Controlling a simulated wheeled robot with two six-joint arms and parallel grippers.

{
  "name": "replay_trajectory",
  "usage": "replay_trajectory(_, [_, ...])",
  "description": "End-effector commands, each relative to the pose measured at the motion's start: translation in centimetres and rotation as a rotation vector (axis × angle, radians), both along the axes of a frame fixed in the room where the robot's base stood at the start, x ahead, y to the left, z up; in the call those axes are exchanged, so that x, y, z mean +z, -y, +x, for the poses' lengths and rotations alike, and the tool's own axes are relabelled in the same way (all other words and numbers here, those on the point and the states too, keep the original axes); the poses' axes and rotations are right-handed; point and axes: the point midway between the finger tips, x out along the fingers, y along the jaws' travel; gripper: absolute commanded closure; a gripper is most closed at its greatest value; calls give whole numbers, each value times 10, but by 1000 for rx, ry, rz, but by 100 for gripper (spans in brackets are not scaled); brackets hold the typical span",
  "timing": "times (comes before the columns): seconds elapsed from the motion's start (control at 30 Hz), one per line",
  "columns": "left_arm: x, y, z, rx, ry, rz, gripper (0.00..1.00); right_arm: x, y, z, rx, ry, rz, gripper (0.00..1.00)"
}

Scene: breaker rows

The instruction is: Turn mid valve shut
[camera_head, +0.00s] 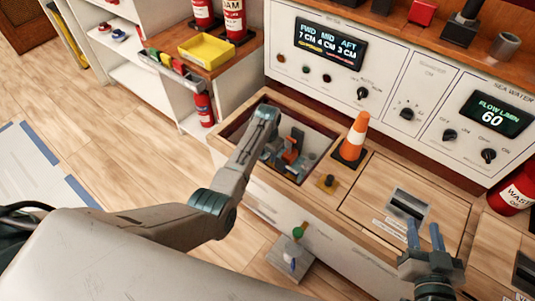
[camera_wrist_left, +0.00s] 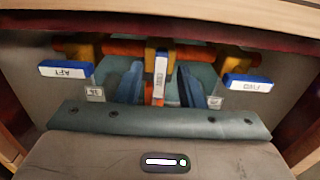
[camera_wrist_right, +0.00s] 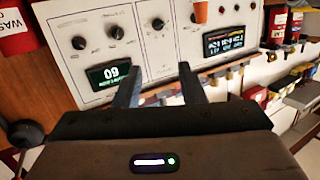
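In the left wrist view the mid valve handle (camera_wrist_left: 160,68) is a blue and white lever pointing lengthwise, between my fingers. The AFT handle (camera_wrist_left: 66,69) to the left and FWD handle (camera_wrist_left: 248,83) to the right both lie crosswise. My left gripper (camera_wrist_left: 158,85) is open, a finger on each side of the mid handle, with gaps visible. My right gripper (camera_head: 425,235) is open and empty above the closed wooden lid.
An orange cone (camera_head: 355,137) stands right of the hatch opening (camera_head: 318,134). The panel's level display (camera_head: 329,43) reads FWD 7, MID 4, AFT 3 CM; the flow display (camera_head: 498,114) reads 60. A yellow tray (camera_head: 206,50) sits on the left counter.

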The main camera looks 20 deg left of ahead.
Motion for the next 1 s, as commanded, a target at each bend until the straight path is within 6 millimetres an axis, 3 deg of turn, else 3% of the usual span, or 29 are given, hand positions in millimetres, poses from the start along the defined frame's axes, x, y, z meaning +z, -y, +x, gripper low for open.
replay_trajectory(0.17, [0,0,0,0,0,0,65,0,0,0,0,1,0,64])
replay_trajectory(0.37, [0,0,0,0,0,0,100,0,0,0,0,0,0,64])
replay_trajectory(0.67, [1,0,0,10,-1,0,100,-2,0,-1,2,-20,2,64])
replay_trajectory(0.87, [2,0,0,60,-2,0,100,-35,-4,-23,15,-213,13,64])
replay_trajectory(1.0, [3,0,0,124,-2,1,100,-68,-10,-53,35,-423,28,64])
